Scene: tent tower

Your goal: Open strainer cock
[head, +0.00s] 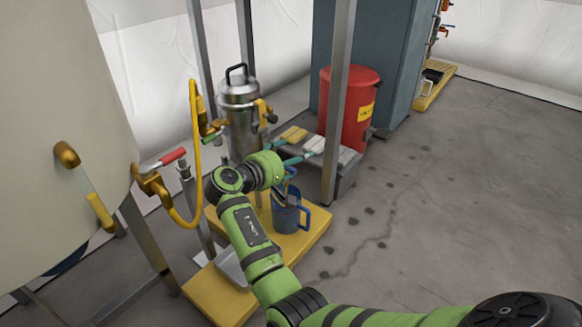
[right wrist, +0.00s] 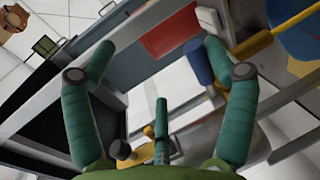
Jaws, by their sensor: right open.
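A steel strainer canister (head: 238,122) with a black top handle stands behind the tank's pipework in the head view. A brass cock (head: 264,110) sits on its right side; I cannot tell its position. A green lever (head: 213,136) is just left of the canister, and a red lever (head: 172,157) is on the tank's outlet. My right gripper (head: 286,160) is right of and below the canister, apart from the brass cock. In the right wrist view its teal fingers are spread, with open space between the tips (right wrist: 160,72). My left gripper is out of view.
A blue jug (head: 290,212) stands on a yellow platform (head: 310,238) below my right gripper. A grey box (head: 344,172), yellow and white brush-like items, a red bin (head: 347,105) and a metal post (head: 338,110) are nearby. The floor at right is open.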

